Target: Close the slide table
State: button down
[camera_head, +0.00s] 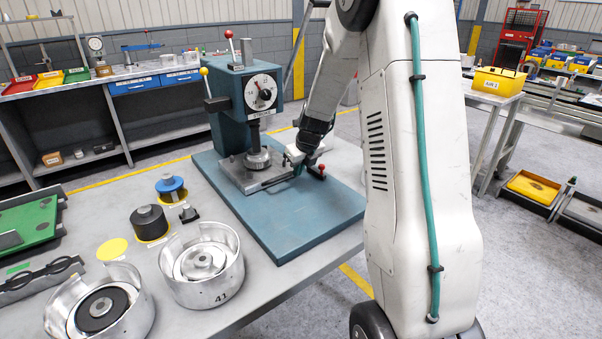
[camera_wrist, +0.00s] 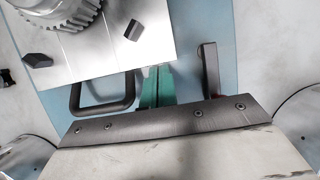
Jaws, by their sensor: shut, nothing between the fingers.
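The slide table is a flat grey metal plate (camera_head: 262,182) at the foot of the teal press (camera_head: 237,105), on a blue base. In the wrist view the plate (camera_wrist: 100,45) fills the upper left, with a dark loop handle (camera_wrist: 105,108) on its near edge. My gripper (camera_head: 297,168) is at the plate's right-hand side in the head view. Its green fingers (camera_wrist: 157,72) are shut and empty, just right of the handle, with the tips at the plate's edge. I cannot tell whether they touch it.
A dark lever (camera_wrist: 210,70) stands right of my fingers; a red-knobbed part (camera_head: 319,170) shows there in the head view. Metal housings (camera_head: 203,265) and a black cylinder (camera_head: 150,222) stand on the bench at the left. The front of the blue base (camera_head: 300,225) is clear.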

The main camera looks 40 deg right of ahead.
jog(key=shift+w, duration=0.6)
jog(key=shift+w+r, duration=0.1)
jog(key=shift+w, duration=0.05)
jog(key=shift+w+a, duration=0.1)
jog(key=shift+r, duration=0.1)
jog(key=shift+s, duration=0.45)
jog(key=s, duration=0.3)
jog(key=shift+s, duration=0.25)
jog(key=v, duration=0.9)
jog(key=shift+s+r, duration=0.25)
jog(key=shift+r, duration=0.05)
